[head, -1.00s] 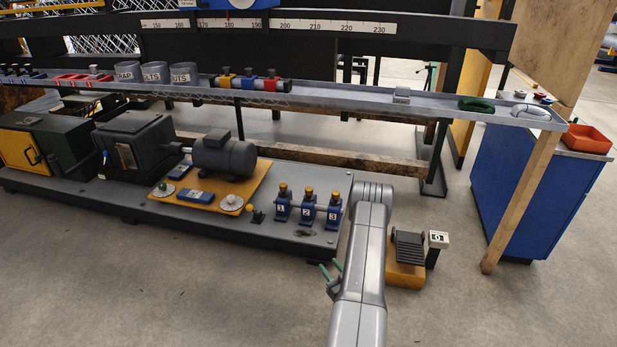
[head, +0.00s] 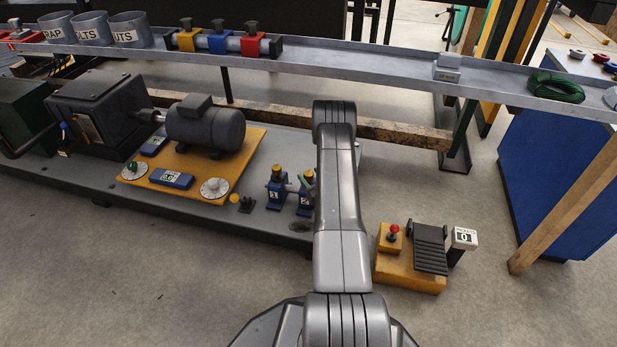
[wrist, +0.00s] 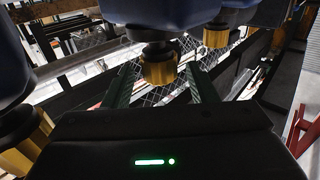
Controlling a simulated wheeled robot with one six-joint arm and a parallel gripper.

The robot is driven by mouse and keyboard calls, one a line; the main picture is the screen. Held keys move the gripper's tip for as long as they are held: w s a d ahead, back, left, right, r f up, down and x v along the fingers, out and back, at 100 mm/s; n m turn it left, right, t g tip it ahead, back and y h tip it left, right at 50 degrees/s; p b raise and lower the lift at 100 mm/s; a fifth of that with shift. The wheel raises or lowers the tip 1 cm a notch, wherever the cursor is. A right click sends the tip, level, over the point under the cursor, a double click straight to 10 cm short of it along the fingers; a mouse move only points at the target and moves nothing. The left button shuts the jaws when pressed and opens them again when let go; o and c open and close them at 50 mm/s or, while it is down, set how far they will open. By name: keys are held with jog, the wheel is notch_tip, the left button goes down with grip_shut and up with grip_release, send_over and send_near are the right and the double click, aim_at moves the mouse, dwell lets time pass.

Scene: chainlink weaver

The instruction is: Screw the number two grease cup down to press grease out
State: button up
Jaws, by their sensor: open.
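Blue grease cups with brass-yellow caps stand at the right end of the grey bench. In the head view, cup number one (head: 276,192) is clear. The number two cup (head: 304,203) is partly covered by my arm, and the third is hidden. My gripper (head: 308,181) shows only as a bit of green finger beside the number two cup. In the wrist view, my green fingers are apart, with the middle brass cap (wrist: 158,70) seen between them (wrist: 161,72). I cannot tell whether they touch it. Other caps show at left (wrist: 27,146) and right (wrist: 216,37).
A dark motor (head: 207,126) sits on a yellow plate (head: 200,194) left of the cups. A yellow pedal unit with a red button (head: 394,231) stands on the floor at right. A long grey shelf (head: 390,68) runs behind the bench.

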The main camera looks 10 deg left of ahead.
jog(key=shift+x, duration=0.9)
jog(key=shift+c, duration=0.2)
jog(key=c, duration=0.9)
jog(key=shift+a+m+t+h, duration=0.1)
jog(key=shift+m+t+h, duration=0.2)
jog(key=m+t+h, duration=0.2)
jog(key=m+h, duration=0.1)
jog(key=h, duration=0.1)
jog(key=shift+t+h, duration=0.3)
jog(key=shift+t, duration=0.1)
jog(key=m+h, duration=0.3)
jog(key=h, duration=0.1)
jog(key=m+t+h, duration=0.1)
jog(key=m+h, duration=0.1)
jog(key=h, duration=0.2)
jog(key=shift+m, duration=0.4)
jog(key=m+g+h, duration=0.1)
jog(key=m+h, duration=0.3)
jog(key=h, duration=0.2)
jog(key=shift+h, duration=0.4)
jog(key=shift+m+g+h, duration=2.4)
jog(key=shift+m+h, duration=0.1)
jog(key=shift+h, duration=0.4)
